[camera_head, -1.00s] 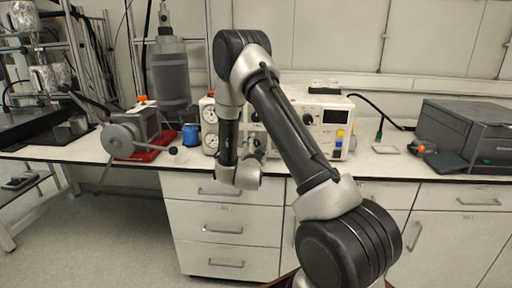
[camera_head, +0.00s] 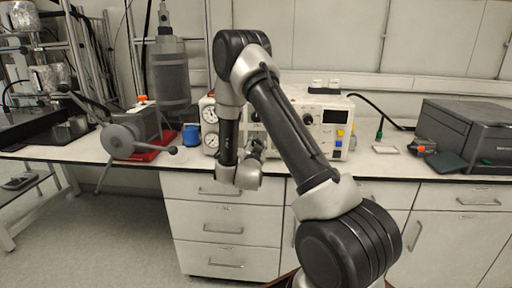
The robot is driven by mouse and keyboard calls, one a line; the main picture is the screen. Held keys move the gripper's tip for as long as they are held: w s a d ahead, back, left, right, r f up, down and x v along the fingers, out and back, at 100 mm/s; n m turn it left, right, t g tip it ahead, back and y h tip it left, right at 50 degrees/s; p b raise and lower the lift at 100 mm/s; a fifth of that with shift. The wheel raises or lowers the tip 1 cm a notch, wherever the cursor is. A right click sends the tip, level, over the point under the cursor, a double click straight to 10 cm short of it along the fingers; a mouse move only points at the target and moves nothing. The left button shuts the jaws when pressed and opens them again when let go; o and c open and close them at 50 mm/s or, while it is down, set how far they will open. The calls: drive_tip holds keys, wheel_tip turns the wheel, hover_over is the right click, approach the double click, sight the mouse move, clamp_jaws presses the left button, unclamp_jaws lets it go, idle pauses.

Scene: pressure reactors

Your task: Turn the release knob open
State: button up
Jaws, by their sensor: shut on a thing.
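The white control box (camera_head: 318,104) stands on the bench behind my arm. It has two round gauges (camera_head: 209,115) on its left, a dark display (camera_head: 335,117), black knobs and yellow and blue buttons on its right. My gripper (camera_head: 257,146) is at the lower front of the box, left of its middle, pointing at the panel. It is small in the picture and partly covered by my own wrist. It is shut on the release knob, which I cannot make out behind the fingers. How far the knob is turned does not show.
A grey device with a lever arm (camera_head: 118,140) and a blue cup (camera_head: 191,134) stand left of the box. A dark grey machine (camera_head: 468,130) stands at the right. Drawers are below.

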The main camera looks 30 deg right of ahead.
drive_tip(key=n, duration=0.4)
drive_tip(key=shift+n, duration=0.3)
drive_tip(key=n, duration=0.5)
drive_tip(key=shift+d, duration=0.1)
drive_tip(key=n, duration=0.5)
drive_tip(key=shift+s+n, duration=0.1)
drive_tip(key=shift+n, duration=0.3)
drive_tip(key=n, duration=0.4)
drive_tip(key=shift+n, duration=0.3)
drive_tip(key=o, duration=1)
